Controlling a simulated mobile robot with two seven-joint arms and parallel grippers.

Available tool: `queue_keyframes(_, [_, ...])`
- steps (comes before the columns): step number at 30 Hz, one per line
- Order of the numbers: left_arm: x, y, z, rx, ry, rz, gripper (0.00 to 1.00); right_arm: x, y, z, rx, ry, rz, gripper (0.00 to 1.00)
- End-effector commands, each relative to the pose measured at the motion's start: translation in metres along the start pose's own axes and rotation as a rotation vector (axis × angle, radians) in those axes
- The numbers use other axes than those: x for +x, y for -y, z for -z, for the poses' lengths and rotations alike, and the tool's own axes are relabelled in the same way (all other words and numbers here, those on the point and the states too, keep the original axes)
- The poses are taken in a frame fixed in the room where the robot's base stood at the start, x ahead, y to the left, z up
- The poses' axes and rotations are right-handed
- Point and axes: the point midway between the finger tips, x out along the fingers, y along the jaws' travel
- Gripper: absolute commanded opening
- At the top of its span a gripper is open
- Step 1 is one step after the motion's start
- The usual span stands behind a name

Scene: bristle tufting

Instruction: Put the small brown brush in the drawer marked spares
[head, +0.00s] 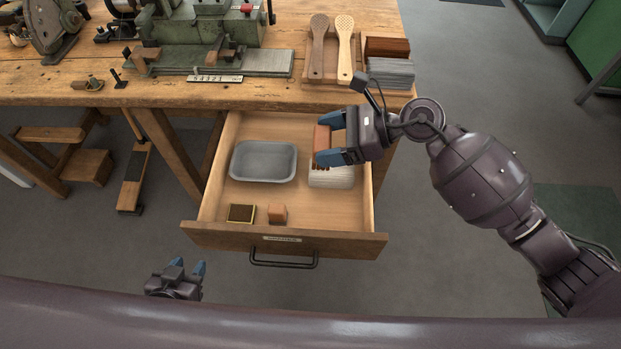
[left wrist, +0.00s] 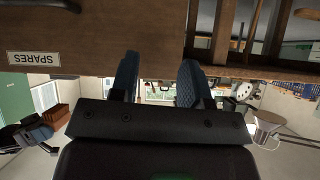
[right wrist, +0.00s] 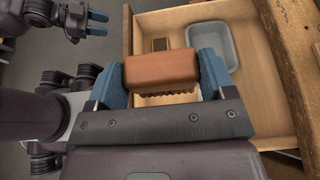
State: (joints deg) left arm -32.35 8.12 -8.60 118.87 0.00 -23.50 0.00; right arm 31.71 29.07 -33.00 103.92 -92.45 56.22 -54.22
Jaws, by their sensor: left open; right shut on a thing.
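The small brown brush (head: 322,144), a reddish-brown block with short tufts below, is in my right gripper (head: 338,142). The right wrist view shows the brush (right wrist: 162,70) between the two blue fingers of the gripper (right wrist: 162,78). They are above the right part of the open drawer (head: 345,245), and the brush is clear of its contents. The drawer's label is too small to read in the head view; the left wrist view shows a plate reading SPARES (left wrist: 34,58) upside down. My left gripper (head: 188,267) is open and empty, in front of the drawer's left corner.
The drawer holds a grey tray (head: 235,174), a whitish stack (head: 332,180) under my right gripper, a dark gold-edged box (head: 241,213) and a small brown block (head: 277,213). Bare wood shows between them. The workbench (head: 200,95) overhangs its back; paddle brushes (head: 344,55) lie on top.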

Motion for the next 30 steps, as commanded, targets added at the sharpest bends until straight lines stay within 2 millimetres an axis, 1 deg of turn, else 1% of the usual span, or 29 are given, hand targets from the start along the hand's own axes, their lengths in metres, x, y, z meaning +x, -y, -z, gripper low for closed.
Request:
queue_keyframes(1, [0.002, -0.001, -0.006, -0.002, 0.009, -0.002, 0.43, 0.007, -0.001, 0.016, 0.010, 0.001, -0.002, 0.48])
queue_keyframes(5, [0.006, -0.003, -0.009, 0.000, 0.014, -0.005, 0.43, 0.018, -0.001, 0.043, 0.011, 0.001, -0.003, 0.48])
queue_keyframes(11, [0.011, -0.004, -0.008, 0.006, 0.007, -0.010, 0.43, 0.035, -0.001, 0.083, 0.010, 0.001, -0.003, 0.48])
queue_keyframes(15, [0.014, -0.003, -0.015, 0.013, 0.019, -0.012, 0.43, 0.045, -0.001, 0.107, 0.009, 0.001, -0.002, 0.48])
queue_keyframes(19, [0.015, -0.002, -0.019, 0.020, 0.026, -0.012, 0.43, 0.050, 0.000, 0.121, 0.005, 0.001, 0.000, 0.48])
queue_keyframes(26, [0.017, -0.001, -0.015, 0.024, 0.017, -0.013, 0.43, 0.054, 0.000, 0.130, 0.002, 0.001, 0.000, 0.48])
queue_keyframes(30, [0.020, -0.002, -0.020, 0.023, 0.024, -0.015, 0.43, 0.062, -0.001, 0.148, 0.007, 0.001, -0.001, 0.48])
